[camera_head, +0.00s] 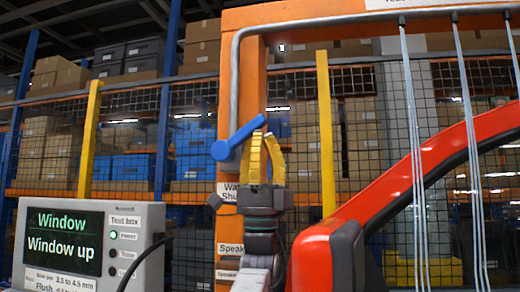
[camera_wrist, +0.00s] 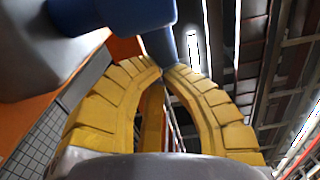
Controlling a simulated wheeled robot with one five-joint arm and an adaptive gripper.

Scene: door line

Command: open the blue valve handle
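The blue valve handle (camera_head: 237,138) sits on a grey pipe on an orange frame, its lever slanting up to the right from a round hub. The handle also shows at the top of the wrist view (camera_wrist: 125,14). My gripper (camera_head: 264,134) points upward just below and right of the lever's end. In the wrist view my gripper's two yellow fingers (camera_wrist: 163,70) arch inward and their tips almost meet. The lever's end is right at these tips. I cannot tell whether they touch it, and nothing is clearly held between them.
The grey pipe (camera_head: 235,85) runs up and over the orange post (camera_head: 253,80). A test box (camera_head: 85,245) with a "Window up" screen stands at lower left. A red curved panel (camera_head: 430,165) and several grey vertical cables (camera_head: 411,120) are at the right. Yellow posts and mesh stand behind.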

